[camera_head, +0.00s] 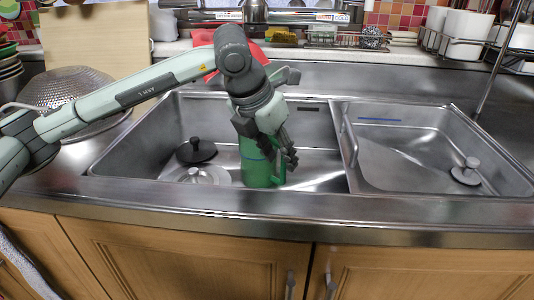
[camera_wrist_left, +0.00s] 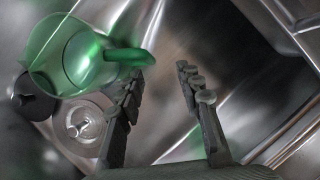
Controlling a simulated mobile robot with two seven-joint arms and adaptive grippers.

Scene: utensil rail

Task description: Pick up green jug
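The green jug (camera_head: 256,163) stands in the larger left basin of the sink, near its front wall. My left gripper (camera_head: 288,155) is above and just right of the jug, hiding part of its upper body. In the left wrist view the jug (camera_wrist_left: 70,58) is at the upper left, seen from above, with its handle (camera_wrist_left: 130,57) pointing right toward the fingers. My left gripper (camera_wrist_left: 163,82) is open there, with a clear gap between its fingers. The handle ends beside the left finger, not between the two; I cannot tell whether they touch. My right gripper is not in view.
The steel sink has a black drain plug (camera_head: 196,150) and a drain (camera_head: 207,175) left of the jug. A divider and a smaller right basin (camera_head: 420,150) lie to the right. A mesh colander (camera_head: 72,90) stands left on the counter; a red item (camera_head: 203,38) is behind.

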